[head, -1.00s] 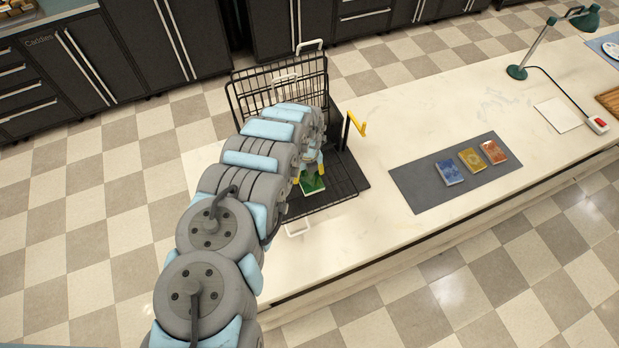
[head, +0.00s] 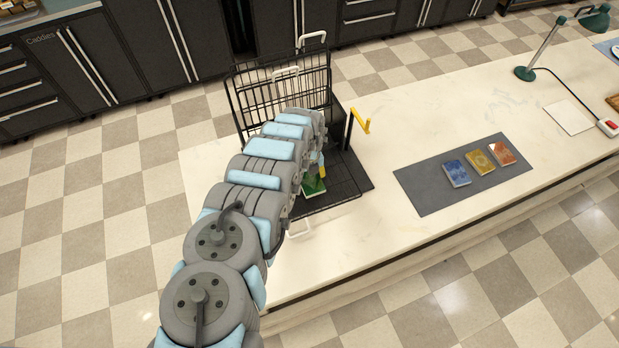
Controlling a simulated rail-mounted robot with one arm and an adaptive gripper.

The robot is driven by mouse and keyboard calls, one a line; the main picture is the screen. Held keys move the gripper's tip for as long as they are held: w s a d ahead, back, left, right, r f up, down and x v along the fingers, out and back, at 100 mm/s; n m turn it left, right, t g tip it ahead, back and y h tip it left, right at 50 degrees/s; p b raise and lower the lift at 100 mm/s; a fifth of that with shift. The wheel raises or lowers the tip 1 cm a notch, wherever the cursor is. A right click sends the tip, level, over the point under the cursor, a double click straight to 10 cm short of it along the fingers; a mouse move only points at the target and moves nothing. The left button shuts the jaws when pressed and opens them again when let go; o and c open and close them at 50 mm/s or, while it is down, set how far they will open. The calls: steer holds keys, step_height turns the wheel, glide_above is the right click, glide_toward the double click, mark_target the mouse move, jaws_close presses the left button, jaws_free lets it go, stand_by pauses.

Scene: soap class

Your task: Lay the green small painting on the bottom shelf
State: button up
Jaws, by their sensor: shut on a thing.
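The green small painting (head: 313,187) shows at the black wire rack, low over or on its bottom shelf (head: 344,190); I cannot tell whether it touches the shelf. My gripper (head: 318,174) is at the painting's upper edge and shut on it. My arm hides most of the gripper and the left part of the shelf. The rack's wire back (head: 262,95) stands upright behind my arm.
A yellow handle (head: 361,121) on a dark post stands at the rack's right side. A grey mat (head: 425,193) to the right holds a blue painting (head: 456,173), a yellow one (head: 480,161) and an orange one (head: 503,152). A green lamp (head: 525,73) stands farther right. The counter between rack and mat is clear.

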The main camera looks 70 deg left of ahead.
mark_target(309, 177)
steer(key=shift+f, duration=0.15)
steer(key=o, duration=1)
steer(key=shift+r+b, duration=0.3)
steer(key=shift+r, duration=2.75)
steer(key=shift+r+b, duration=0.6)
steer(key=shift+r, duration=2.5)
steer(key=shift+s, duration=0.1)
